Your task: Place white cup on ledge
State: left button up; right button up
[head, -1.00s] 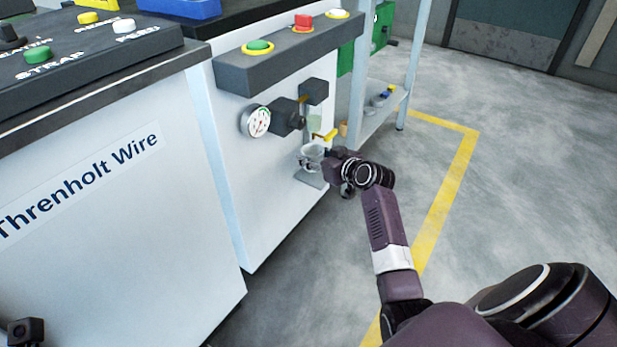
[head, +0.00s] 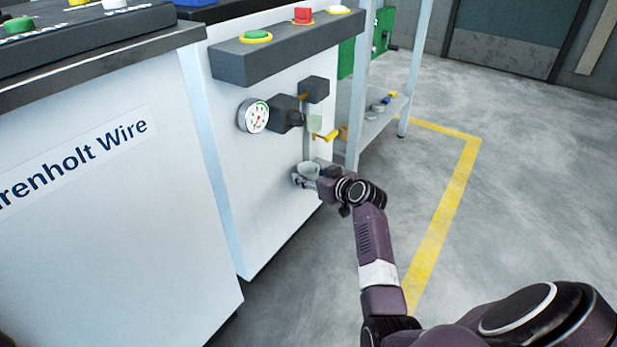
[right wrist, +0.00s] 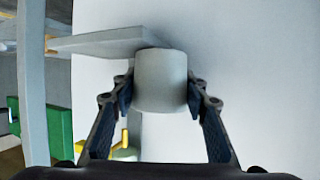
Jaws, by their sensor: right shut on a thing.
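The white cup (head: 309,170) is a small pale cup low at the front of the white machine panel, under the valve with the yellow handle. My right gripper (head: 304,181) is shut on it. In the right wrist view the cup (right wrist: 160,82) sits between the two fingers (right wrist: 160,95), one on each side. A grey ledge plate (right wrist: 100,42) shows there just beyond the cup, partly covered by it. I cannot tell whether cup and ledge touch. In the head view the ledge is mostly hidden behind the cup and gripper. My left gripper is not in view.
A pressure gauge (head: 254,116) and the yellow valve handle (head: 327,136) stick out above the cup. A button box (head: 285,47) is higher up. A shelf rack (head: 380,120) stands just right of the machine. The floor to the right is open.

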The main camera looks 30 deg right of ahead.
jog(key=shift+f, duration=0.1)
jog(key=o, duration=1.2)
jog(key=shift+c, duration=0.2)
